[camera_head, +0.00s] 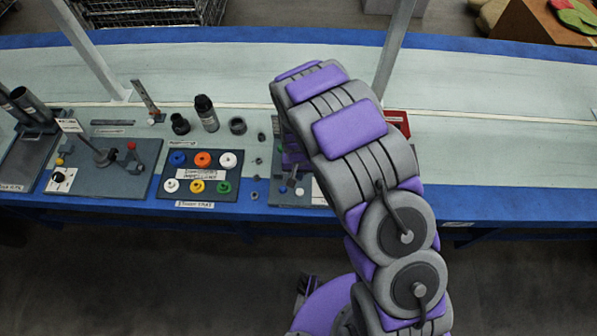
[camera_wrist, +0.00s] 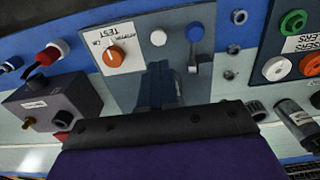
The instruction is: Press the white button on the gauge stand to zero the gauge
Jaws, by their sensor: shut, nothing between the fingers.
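In the wrist view a round white button (camera_wrist: 158,37) sits on a blue-grey panel (camera_wrist: 128,84), between an orange knob on a white TEST label and a blue-topped lever. My gripper (camera_wrist: 160,68) is shut and empty over this panel, its fingertips a little below the button in the picture. They appear apart from the button; height above the panel cannot be told. In the head view the white button (camera_head: 299,191) shows at the panel's near edge, left of my arm. My arm hides most of the panel and my gripper there. No gauge face is clearly visible.
The blue-topped lever (camera_wrist: 194,35) stands close right of the button, and the orange knob (camera_wrist: 115,56) is to its left. A dark box (camera_wrist: 50,105) with a red-capped fitting is further left. A tray of colored rings (camera_head: 198,194) lies left of the panel in the head view.

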